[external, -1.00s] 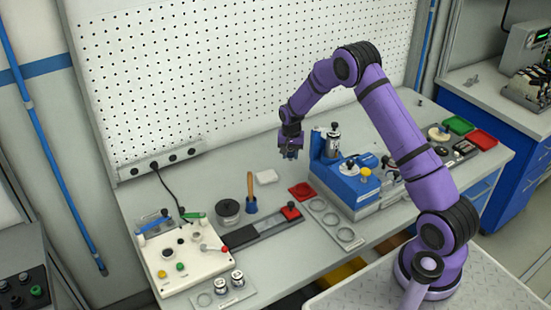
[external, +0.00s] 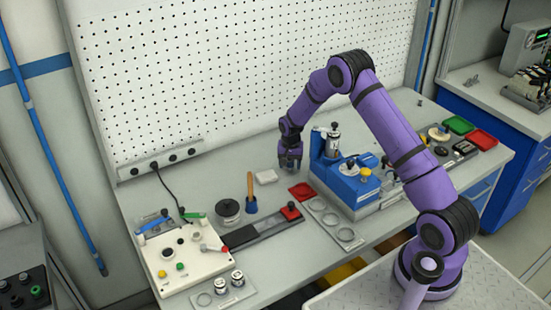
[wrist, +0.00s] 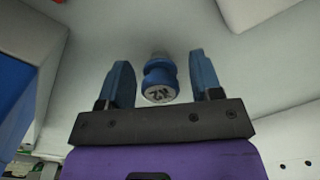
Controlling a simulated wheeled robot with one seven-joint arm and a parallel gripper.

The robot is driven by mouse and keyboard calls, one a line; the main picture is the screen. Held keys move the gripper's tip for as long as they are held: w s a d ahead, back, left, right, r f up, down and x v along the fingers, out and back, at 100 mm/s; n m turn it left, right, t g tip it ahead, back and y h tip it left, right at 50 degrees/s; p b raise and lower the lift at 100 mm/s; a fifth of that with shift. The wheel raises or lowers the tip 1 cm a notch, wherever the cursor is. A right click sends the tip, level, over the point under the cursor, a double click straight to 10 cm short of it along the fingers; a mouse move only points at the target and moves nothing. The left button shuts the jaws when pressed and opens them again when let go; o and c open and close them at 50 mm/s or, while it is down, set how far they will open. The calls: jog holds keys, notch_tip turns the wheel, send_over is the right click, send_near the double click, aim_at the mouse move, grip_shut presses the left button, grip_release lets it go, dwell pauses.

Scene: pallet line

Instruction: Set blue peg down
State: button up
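The blue peg (wrist: 160,78) shows in the wrist view between the two blue fingers of my gripper (wrist: 163,72), its marked end facing the camera. A clear gap shows on each side of it, so the fingers are open and not touching it. The peg appears to stand on the grey bench top (wrist: 150,30). In the external view my gripper (external: 290,168) is low over the bench, left of the blue fixture (external: 345,185). There the peg cannot be told apart from the blue fingers.
A blue holder with a wooden handle (external: 250,190) stands to the left. The perforated panel (external: 240,70) rises behind. Some bare bench lies around the gripper.

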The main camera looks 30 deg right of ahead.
notch_tip(320, 180, up, 12)
jog(key=shift+r, duration=0.15)
dwell(0.6)
dwell(0.3)
jog(key=s+d+r+n+t, duration=0.1)
jog(key=s+r+n, duration=0.1)
jog(key=s+r, duration=0.95)
jog(key=s+r+n+t, duration=0.2)
jog(key=s+r, duration=0.6)
jog(key=r, duration=0.6)
jog(key=s+r+n+t, duration=0.1)
jog(key=s+r, duration=0.1)
jog(key=s, duration=1.1)
jog(key=s+d+r+n+t, duration=0.1)
jog(key=s+r+n, duration=0.1)
jog(key=s, duration=1.1)
jog(key=shift+s+d+r+n, duration=0.2)
jog(key=shift+s+n, duration=0.1)
jog(key=shift+s, duration=0.05)
